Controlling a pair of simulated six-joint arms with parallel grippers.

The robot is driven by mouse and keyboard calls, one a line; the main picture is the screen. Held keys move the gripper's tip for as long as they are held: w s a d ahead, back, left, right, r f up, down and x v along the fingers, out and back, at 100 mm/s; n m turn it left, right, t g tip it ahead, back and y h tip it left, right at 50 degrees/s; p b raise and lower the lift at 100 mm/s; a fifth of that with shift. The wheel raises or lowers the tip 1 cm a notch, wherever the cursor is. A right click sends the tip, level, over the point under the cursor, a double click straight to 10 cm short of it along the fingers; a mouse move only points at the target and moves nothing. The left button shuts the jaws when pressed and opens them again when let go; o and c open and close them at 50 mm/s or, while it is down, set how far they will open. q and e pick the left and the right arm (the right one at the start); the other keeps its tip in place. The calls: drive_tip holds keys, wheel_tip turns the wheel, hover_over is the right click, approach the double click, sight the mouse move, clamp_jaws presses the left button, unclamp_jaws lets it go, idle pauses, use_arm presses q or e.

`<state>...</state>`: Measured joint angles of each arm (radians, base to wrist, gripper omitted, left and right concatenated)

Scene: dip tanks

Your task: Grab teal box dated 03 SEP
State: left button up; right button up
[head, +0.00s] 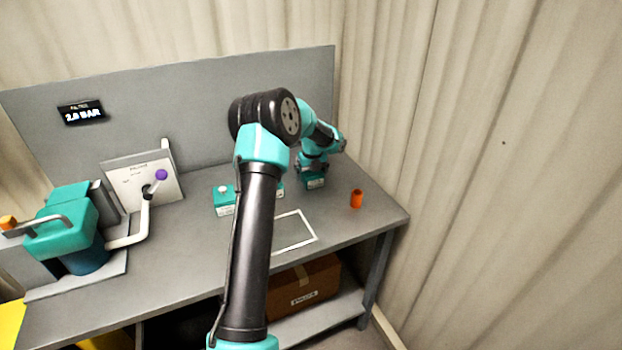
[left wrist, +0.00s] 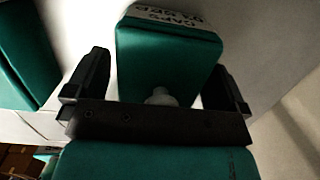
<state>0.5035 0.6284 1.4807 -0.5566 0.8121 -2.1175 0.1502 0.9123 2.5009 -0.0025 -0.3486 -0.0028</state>
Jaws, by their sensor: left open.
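A teal box (head: 315,183) stands at the back right of the bench, right under my left gripper (head: 314,166). In the left wrist view this teal box (left wrist: 165,55) lies between the two spread fingers of the left gripper (left wrist: 160,66). It has a white knob (left wrist: 161,97) and a white label that reads CAPS and a SEP date; I cannot read the day surely. I cannot tell whether the fingers touch it. A second teal box with a white knob (head: 224,203) stands left of my arm. A third (head: 281,190) is mostly hidden behind the arm. My right gripper is not in view.
An orange cup (head: 356,198) stands near the right edge. A white outlined rectangle (head: 297,232) marks the bench front. A teal-lidded tank (head: 62,225) and a panel with a purple-knobbed lever (head: 160,175) stand left. Another teal box (left wrist: 22,55) lies beside the gripper in the wrist view.

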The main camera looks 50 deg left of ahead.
use_arm(q)
drive_tip(key=c, duration=0.9)
drive_tip(key=shift+r, duration=0.1)
drive_tip(key=shift+r, duration=1.8)
drive_tip(key=shift+s+d+r, duration=0.1)
drive_tip(key=shift+d+r, duration=0.05)
drive_tip(key=shift+r, duration=0.05)
drive_tip(key=s+d, duration=0.3)
drive_tip(key=d, duration=0.1)
drive_tip(key=s+d+r, duration=0.1)
drive_tip(key=s+d, duration=0.2)
drive_tip(key=s, duration=0.1)
drive_tip(key=s+d, duration=0.3)
drive_tip(key=d, duration=0.1)
drive_tip(key=shift+s+d+r, duration=0.15)
drive_tip(key=shift+d, duration=0.2)
